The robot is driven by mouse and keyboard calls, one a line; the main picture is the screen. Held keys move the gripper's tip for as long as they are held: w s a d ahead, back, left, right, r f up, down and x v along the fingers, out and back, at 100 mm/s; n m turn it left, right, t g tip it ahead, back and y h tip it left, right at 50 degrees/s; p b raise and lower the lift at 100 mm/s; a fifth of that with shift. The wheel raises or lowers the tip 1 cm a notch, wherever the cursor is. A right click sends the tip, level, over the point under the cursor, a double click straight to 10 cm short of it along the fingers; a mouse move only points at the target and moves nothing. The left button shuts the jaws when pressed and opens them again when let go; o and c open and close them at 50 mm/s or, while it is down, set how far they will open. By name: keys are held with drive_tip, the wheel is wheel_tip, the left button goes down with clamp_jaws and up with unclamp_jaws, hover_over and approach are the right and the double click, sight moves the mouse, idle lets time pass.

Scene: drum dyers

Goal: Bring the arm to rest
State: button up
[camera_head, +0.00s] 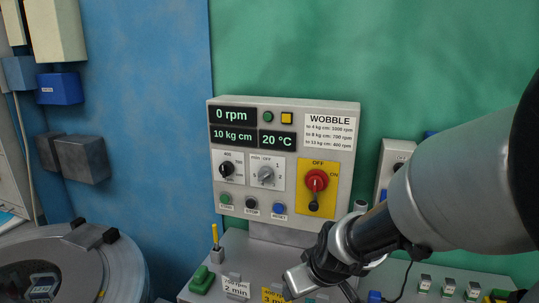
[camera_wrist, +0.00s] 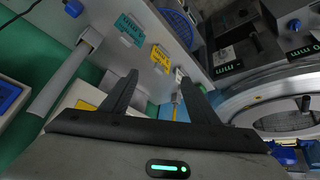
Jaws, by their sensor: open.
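My gripper (camera_wrist: 160,95) is open, with its two dark fingers apart and nothing held between them in the wrist view. In the head view my arm reaches in from the right, and its end is low in the picture, in front of the panel's lower part. The control panel (camera_head: 348,135) stands upright against the green wall. Its displays read 0 rpm, 10 kg cm and 20 °C. A red rotary switch (camera_head: 317,181) sits on a yellow plate marked OFF and ON. Green, black and blue buttons line the panel's lower edge.
A round drum (camera_head: 125,270) stands at the lower left, and its ring also shows in the wrist view (camera_wrist: 240,108). A green block (camera_head: 201,280) and a yellow-tipped stick (camera_head: 215,237) are on the ledge. Grey boxes (camera_head: 86,158) hang on the blue wall.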

drive_tip(key=s+d+r+m, duration=0.2)
drive_tip(key=s+d+r, duration=0.1)
drive_tip(key=s+r, duration=0.4)
drive_tip(key=s+d+r+m+h, duration=0.1)
drive_tip(key=s+d+r+m, duration=0.1)
drive_tip(key=s+r, duration=0.5)
drive_tip(key=shift+s+d+m, duration=0.4)
drive_tip(key=shift+s+d, duration=0.1)
drive_tip(key=shift+s, duration=0.35)
